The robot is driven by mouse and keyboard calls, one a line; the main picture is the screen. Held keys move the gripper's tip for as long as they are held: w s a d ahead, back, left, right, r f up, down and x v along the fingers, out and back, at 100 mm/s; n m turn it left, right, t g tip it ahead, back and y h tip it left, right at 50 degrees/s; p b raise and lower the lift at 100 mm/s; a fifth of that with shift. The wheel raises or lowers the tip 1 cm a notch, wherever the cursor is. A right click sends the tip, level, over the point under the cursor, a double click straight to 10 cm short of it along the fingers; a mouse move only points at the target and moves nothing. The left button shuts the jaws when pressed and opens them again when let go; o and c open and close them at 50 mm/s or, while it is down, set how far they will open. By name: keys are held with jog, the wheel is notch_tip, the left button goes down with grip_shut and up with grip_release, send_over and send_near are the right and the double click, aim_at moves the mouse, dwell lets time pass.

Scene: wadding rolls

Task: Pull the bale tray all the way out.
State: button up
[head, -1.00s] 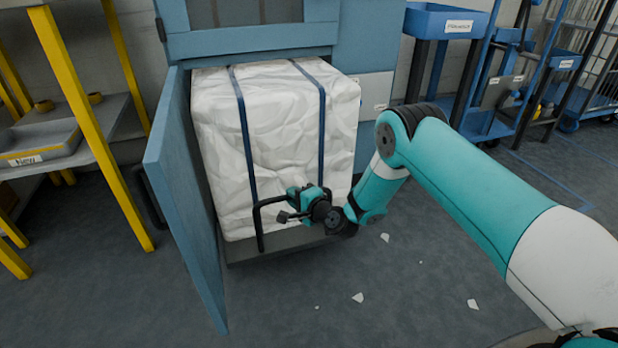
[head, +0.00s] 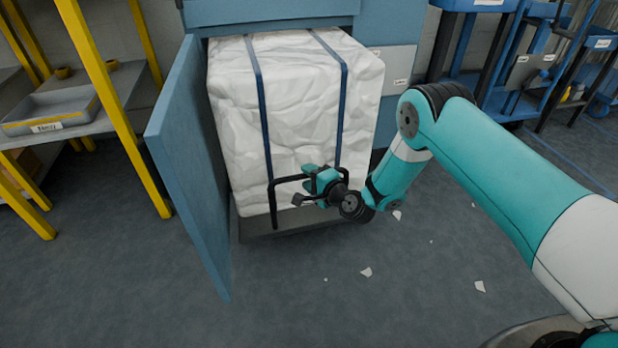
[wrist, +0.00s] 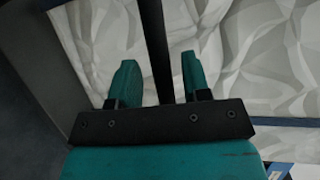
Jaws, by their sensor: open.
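The bale tray (head: 300,226) is a dark, low platform at the foot of the blue machine, standing out of its opening. A large white wrapped bale (head: 295,110) with dark blue straps sits on it. A black bar handle (head: 270,203) rises at the tray's front. My gripper (head: 303,186), teal and black, is at the handle, close before the bale's front face. In the wrist view my gripper (wrist: 159,68) is open, and the black handle bar (wrist: 154,35) runs between its two fingers with gaps on both sides. The tray's rear is hidden under the bale.
A blue door (head: 190,165) stands open left of the tray. A yellow-framed shelf (head: 105,90) is at the left. Blue carts (head: 470,60) stand at the back right. The floor in front is clear except for small white scraps (head: 366,272).

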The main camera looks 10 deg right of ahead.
jog(key=p+v, duration=1.7)
jog(key=p, duration=0.8)
jog(key=shift+s, duration=0.2)
jog(key=shift+d, duration=0.1)
